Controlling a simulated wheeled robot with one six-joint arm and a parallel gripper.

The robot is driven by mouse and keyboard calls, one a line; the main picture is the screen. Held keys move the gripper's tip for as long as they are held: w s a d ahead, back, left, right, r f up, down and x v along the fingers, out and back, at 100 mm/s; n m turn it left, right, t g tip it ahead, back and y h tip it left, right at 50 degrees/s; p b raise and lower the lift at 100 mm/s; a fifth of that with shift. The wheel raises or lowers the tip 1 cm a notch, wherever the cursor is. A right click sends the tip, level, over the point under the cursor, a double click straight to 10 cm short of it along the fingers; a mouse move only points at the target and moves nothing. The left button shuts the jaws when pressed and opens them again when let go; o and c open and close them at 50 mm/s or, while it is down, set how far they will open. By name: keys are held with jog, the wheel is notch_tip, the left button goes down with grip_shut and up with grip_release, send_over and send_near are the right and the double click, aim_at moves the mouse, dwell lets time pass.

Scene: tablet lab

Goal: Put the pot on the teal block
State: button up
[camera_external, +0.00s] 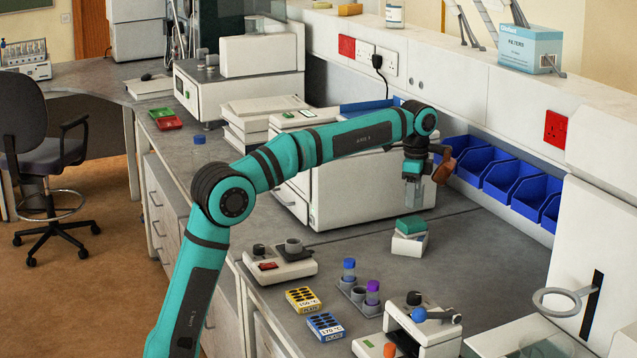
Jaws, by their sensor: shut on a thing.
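My gripper (413,180) points down at the right of centre, above and apart from the teal block. It is shut on a small pale grey, glassy-looking thing (412,194), which hangs upright below it. The thing is too small to tell for sure whether it is the pot. The teal block (411,224) is a small flat piece lying on a white box (409,243) on the grey bench.
Blue bins (510,184) line the back wall at right. A large white machine (350,180) stands behind my arm. A vial rack (357,294), yellow box (303,299), blue box (325,325) and microscope-like device (425,325) stand in front. Bench right of the teal block is clear.

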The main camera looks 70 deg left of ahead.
jog(key=shift+f, duration=2)
jog(key=o, duration=1)
jog(key=shift+f, duration=0.1)
notch_tip(320, 180, up, 12)
